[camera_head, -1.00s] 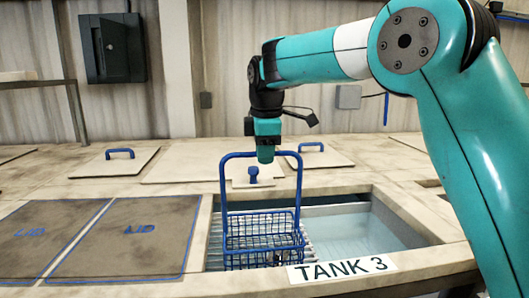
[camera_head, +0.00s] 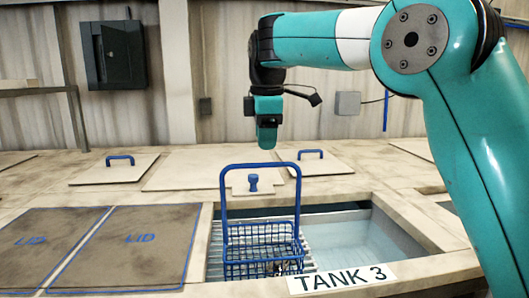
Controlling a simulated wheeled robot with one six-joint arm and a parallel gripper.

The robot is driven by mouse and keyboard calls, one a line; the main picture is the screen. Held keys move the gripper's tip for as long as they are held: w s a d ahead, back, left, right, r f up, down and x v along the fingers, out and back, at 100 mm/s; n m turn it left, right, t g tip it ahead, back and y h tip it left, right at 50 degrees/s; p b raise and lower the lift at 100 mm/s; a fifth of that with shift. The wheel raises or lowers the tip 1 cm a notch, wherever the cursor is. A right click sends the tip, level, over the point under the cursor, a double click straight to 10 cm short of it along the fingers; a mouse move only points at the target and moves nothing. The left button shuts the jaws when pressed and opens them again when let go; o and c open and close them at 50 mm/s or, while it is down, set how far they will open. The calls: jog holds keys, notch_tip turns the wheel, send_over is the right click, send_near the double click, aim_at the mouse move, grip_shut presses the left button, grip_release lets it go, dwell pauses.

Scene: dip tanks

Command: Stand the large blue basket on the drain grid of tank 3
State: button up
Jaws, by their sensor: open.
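The large blue basket (camera_head: 261,238) stands upright in the left part of the tank 3 opening, its tall handle rising above the rim. Under and beside it shows the slatted drain grid (camera_head: 214,262), which the basket appears to rest on. Something small and dark lies inside the basket, too small to tell. The label TANK 3 (camera_head: 338,278) is on the front rim. My gripper (camera_head: 267,143) hangs above the basket handle, pointing down, open and empty, with a gap between it and the handle bar. Its fingertips are small in this view.
Pale liquid (camera_head: 370,240) fills the tank right of the grid. Two flat areas marked LID (camera_head: 135,250) lie left of the opening. Behind are lids with blue handles (camera_head: 120,160) and a small plate with a blue knob (camera_head: 253,183). A dark wall box (camera_head: 114,55) hangs at the back.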

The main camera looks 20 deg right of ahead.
notch_tip(320, 180, up, 10)
jog(key=s+p, duration=0.1)
jog(key=p, duration=0.5)
jog(key=shift+s+a+p, duration=0.15)
jog(key=shift+s+p, duration=0.15)
jog(key=shift+p, duration=0.05)
